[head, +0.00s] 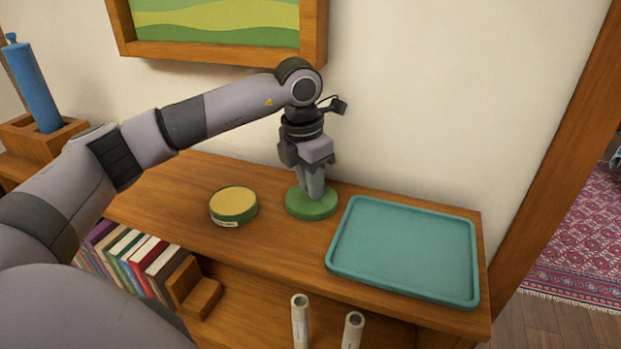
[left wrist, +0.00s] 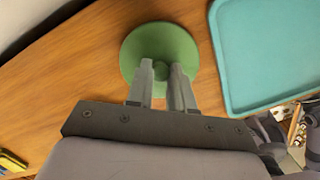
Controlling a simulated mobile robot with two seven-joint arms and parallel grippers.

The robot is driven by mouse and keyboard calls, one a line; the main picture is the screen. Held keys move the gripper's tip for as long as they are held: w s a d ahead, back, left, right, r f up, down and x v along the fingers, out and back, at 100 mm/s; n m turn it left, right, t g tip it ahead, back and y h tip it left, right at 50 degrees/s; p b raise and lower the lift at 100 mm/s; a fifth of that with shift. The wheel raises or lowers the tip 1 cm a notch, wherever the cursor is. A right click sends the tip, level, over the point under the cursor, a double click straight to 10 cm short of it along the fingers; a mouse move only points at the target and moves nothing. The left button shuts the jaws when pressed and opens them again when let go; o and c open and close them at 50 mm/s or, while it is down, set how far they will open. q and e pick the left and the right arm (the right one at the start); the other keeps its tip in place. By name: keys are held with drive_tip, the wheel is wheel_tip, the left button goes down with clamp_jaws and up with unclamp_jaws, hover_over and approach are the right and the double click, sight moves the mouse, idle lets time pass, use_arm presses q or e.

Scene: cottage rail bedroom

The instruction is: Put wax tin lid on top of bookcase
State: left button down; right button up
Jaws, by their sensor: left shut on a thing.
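The wax tin lid (head: 311,203) is a round green disc with a small knob, on or just above the wooden bookcase top (head: 170,215). It lies between the tin and a teal tray. My left gripper (head: 314,193) points down over it and is shut on its knob. In the left wrist view the fingers (left wrist: 162,80) meet at the knob of the green lid (left wrist: 184,45). The wax tin (head: 234,204), a low green tin with yellow wax showing, stands open just left of the lid. My right gripper is not in view.
The teal tray (head: 405,250) fills the right end of the bookcase top and is empty. Books (head: 125,255) stand on the shelf below, with two pale tubes (head: 300,320) farther right. A framed picture (head: 215,25) hangs on the wall above. Bare wood lies in front of the lid.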

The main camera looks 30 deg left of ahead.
sight(304, 200)
use_arm(q)
drive_tip(key=shift+f, duration=0.2)
drive_tip(key=c, duration=1)
unclamp_jaws()
drive_tip(key=shift+r, duration=0.1)
wheel_tip(304, 200, up, 12)
drive_tip(key=s, duration=0.1)
drive_tip(key=shift+s+a, duration=0.2)
drive_tip(key=shift+a, duration=0.05)
drive_tip(key=shift+s, duration=0.1)
